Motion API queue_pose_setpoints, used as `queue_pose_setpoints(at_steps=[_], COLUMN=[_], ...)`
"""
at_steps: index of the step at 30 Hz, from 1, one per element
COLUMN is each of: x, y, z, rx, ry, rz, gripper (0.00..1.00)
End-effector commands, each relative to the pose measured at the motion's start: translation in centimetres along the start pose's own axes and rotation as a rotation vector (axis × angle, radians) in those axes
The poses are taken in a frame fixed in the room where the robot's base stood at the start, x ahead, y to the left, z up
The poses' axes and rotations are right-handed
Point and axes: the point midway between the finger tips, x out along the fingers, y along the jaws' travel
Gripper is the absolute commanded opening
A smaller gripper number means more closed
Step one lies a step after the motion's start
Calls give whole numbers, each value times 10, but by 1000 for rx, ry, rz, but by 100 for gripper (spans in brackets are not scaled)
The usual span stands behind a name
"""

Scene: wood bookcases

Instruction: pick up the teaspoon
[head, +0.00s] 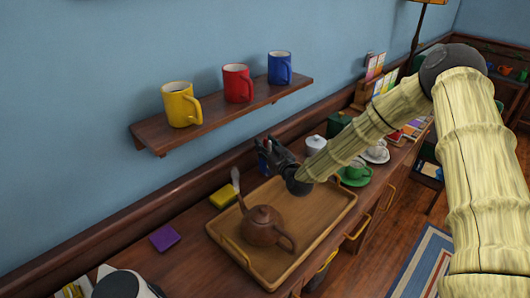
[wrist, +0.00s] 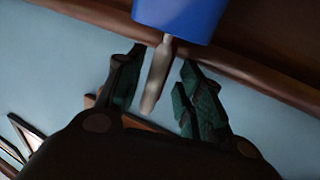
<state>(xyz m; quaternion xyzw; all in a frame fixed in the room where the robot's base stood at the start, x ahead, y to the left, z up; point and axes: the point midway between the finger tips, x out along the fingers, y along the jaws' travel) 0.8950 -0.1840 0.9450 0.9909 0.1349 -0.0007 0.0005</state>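The teaspoon (wrist: 157,75) shows in the wrist view as a slim, pale grey-brown piece sticking out of a blue container (wrist: 182,14). Its other end is hidden by the container. My gripper (wrist: 163,62) is open, with one dark finger on each side of the teaspoon and a visible gap on both sides. In the head view, my gripper (head: 272,150) is over the back edge of the wooden tray, close to a blue container (head: 263,164) it partly hides. I cannot make out the teaspoon clearly there.
A brown teapot (head: 264,226) stands on the wooden tray (head: 318,222). A wall shelf (head: 222,112) with yellow, red and blue mugs is above.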

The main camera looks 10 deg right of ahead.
Motion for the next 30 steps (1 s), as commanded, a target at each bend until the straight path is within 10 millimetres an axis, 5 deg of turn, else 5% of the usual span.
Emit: queue_pose_setpoints(at_steps=[11,17,30], x=[9,9,9], y=[0,0,0], z=[0,0,-2], rx=[0,0,0], ry=[0,0,1], rz=[0,1,0], gripper=[37,1,0])
